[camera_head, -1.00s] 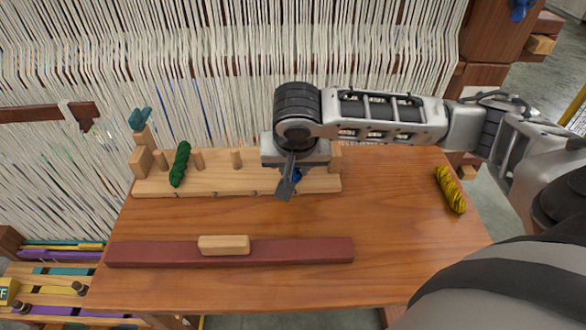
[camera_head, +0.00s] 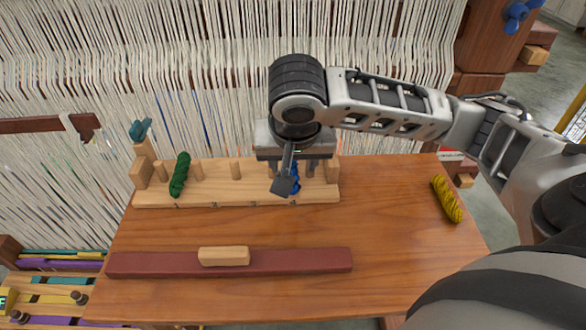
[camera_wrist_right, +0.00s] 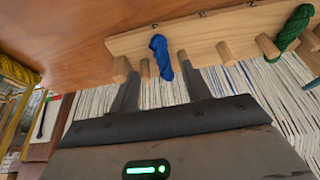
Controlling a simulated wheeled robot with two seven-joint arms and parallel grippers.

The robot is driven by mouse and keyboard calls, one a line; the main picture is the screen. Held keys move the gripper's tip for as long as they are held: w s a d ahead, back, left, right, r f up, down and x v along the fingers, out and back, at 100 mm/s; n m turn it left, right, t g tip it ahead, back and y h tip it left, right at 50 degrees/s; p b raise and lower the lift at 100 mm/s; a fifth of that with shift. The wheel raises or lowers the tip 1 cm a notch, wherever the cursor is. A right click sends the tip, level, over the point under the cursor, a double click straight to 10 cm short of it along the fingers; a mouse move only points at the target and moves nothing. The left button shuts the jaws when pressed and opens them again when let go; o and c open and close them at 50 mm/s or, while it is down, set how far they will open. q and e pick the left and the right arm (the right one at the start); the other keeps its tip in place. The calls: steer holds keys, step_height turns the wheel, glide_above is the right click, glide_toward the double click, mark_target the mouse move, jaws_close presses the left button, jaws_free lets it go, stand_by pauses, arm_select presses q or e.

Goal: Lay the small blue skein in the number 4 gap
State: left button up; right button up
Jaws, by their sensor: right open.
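The small blue skein (camera_head: 296,178) lies on the wooden pegged rack (camera_head: 230,198), in the gap by the number 4 mark, partly hidden by my right gripper (camera_head: 291,176). In the right wrist view the blue skein (camera_wrist_right: 161,57) lies between two pegs, and the open fingers of my right gripper (camera_wrist_right: 159,68) stand either side of it, apart from it. A green skein (camera_head: 180,175) lies in the number 1 gap. The gaps between show no skein. My left gripper is not in view.
A yellow skein (camera_head: 447,199) lies at the table's right. A dark red bar (camera_head: 180,264) with a wooden block (camera_head: 223,256) lies along the front. Hanging warp threads (camera_head: 200,70) stand close behind the rack. The table middle is clear.

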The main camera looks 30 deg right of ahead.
steer(key=v, duration=0.5)
steer(key=shift+p, duration=0.35)
